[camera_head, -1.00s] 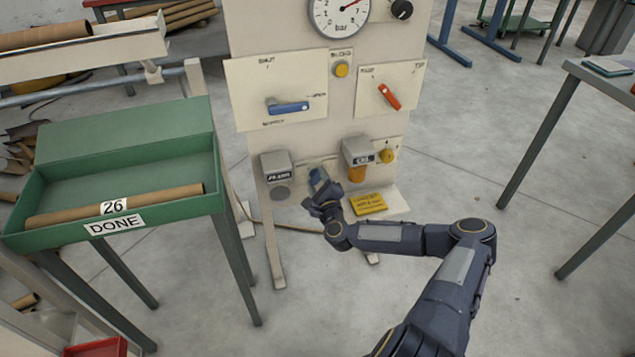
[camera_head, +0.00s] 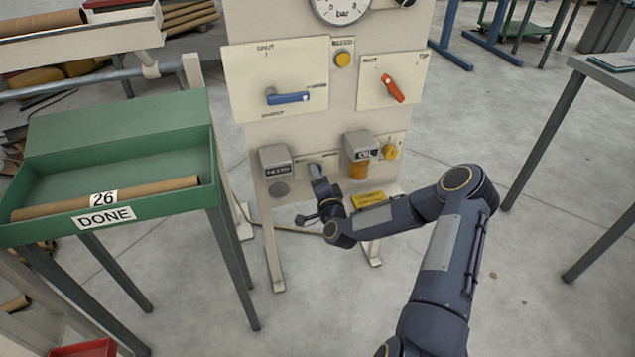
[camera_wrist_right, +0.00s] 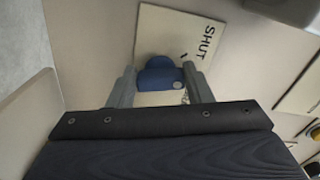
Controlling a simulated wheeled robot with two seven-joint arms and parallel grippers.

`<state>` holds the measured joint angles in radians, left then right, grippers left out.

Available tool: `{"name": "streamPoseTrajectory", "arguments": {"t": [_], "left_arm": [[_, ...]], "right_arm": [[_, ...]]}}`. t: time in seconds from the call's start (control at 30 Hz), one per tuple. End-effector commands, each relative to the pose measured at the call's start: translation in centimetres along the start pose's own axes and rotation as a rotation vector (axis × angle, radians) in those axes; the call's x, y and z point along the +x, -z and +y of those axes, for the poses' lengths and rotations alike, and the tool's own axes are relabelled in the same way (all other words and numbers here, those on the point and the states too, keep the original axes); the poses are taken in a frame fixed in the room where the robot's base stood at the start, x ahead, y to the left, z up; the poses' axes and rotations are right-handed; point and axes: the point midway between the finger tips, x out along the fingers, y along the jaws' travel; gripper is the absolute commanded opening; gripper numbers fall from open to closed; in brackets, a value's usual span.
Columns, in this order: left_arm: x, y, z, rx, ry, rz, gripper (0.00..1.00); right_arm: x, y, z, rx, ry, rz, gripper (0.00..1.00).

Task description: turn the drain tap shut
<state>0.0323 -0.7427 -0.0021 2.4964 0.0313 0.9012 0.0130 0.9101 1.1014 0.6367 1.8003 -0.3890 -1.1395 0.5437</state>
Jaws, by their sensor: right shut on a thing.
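The drain tap shows as a small blue handle (camera_wrist_right: 158,73) in the right wrist view, in front of a pale plate marked SHUT (camera_wrist_right: 192,38). My right gripper (camera_wrist_right: 160,92) has one finger on each side of the blue handle and is shut on it. In the head view my right gripper (camera_head: 317,172) is at the low part of the cream panel, between two grey-capped units, and largely hides the tap. How far the tap is turned is hard to tell. My left gripper is not in view.
A grey-capped unit (camera_head: 275,158) stands left of my gripper, another with an orange bowl (camera_head: 359,170) right of it. A yellow knob (camera_head: 390,151) and yellow sign (camera_head: 369,200) are close by. Blue (camera_head: 288,98) and red (camera_head: 393,88) levers sit above. A green tray (camera_head: 120,226) stands left.

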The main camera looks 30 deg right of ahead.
Motion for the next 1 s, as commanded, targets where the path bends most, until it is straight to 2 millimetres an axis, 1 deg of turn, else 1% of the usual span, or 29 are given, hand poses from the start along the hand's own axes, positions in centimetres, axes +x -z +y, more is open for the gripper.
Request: {"name": "streamPoseTrajectory", "arguments": {"t": [0.03, 0.2, 0.5, 0.7, 1.0], "left_arm": [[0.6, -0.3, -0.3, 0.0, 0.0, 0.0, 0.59], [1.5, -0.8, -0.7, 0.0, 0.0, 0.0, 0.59], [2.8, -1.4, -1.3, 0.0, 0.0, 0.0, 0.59], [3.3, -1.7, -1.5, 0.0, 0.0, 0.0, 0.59], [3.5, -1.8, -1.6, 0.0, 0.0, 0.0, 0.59]], "right_arm": [[0.0, -0.1, 0.2, -0.046, 0.002, -0.001, 0.23], [0.0, -0.1, 0.4, -0.196, 0.002, -0.001, 0.23], [0.0, 0.0, 0.5, -0.398, 0.0, 0.0, 0.23], [0.0, 0.0, 0.5, -0.475, -0.001, -0.001, 0.23], [0.0, 0.0, 0.4, -0.513, -0.002, -0.001, 0.23]]}}
